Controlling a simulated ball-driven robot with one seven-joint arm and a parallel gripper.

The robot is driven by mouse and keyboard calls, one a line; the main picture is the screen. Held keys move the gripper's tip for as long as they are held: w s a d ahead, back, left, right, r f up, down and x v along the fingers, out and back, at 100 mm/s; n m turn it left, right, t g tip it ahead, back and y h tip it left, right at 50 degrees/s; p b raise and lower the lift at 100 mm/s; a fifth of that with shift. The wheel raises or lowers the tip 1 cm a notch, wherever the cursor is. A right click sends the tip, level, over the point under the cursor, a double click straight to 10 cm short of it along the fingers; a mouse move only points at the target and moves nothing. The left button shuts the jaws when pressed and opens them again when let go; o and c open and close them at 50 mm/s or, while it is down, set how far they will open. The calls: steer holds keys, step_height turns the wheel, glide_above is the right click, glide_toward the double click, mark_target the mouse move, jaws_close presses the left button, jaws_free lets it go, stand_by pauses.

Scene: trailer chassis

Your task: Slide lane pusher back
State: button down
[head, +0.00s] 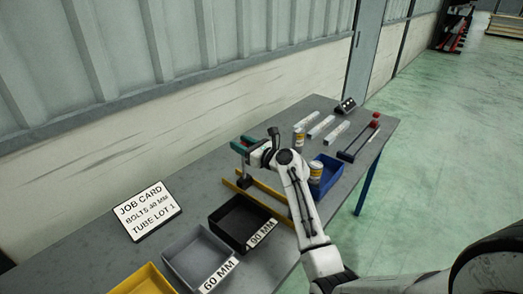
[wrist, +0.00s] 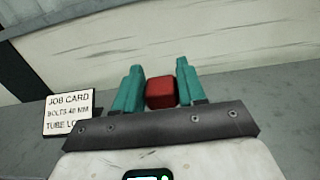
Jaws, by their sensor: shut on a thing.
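My gripper (head: 243,146) is over the far end of the lane with yellow rails (head: 262,202), near the wall side of the bench. In the wrist view its two teal fingers (wrist: 158,72) are on either side of a red block (wrist: 160,93), the pusher's handle, and are shut on it. In the head view the fingers hide the red handle, and a dark upright part (head: 243,179) shows below them between the rails. My arm hides the right part of this lane.
A black bin (head: 214,219), a grey bin (head: 168,253) and a yellow bin (head: 140,281) stand at the front left. A job card (head: 146,210) stands behind them.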

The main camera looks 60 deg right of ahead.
steer(key=x, duration=0.5)
steer(key=shift+w+a, duration=0.1)
steer(key=shift+w, duration=0.1)
steer(key=shift+r, duration=0.1)
steer(key=c, duration=0.7)
jaws_free()
steer(key=shift+w, duration=0.1)
steer(key=b+v, duration=0.1)
steer(key=v, duration=1)
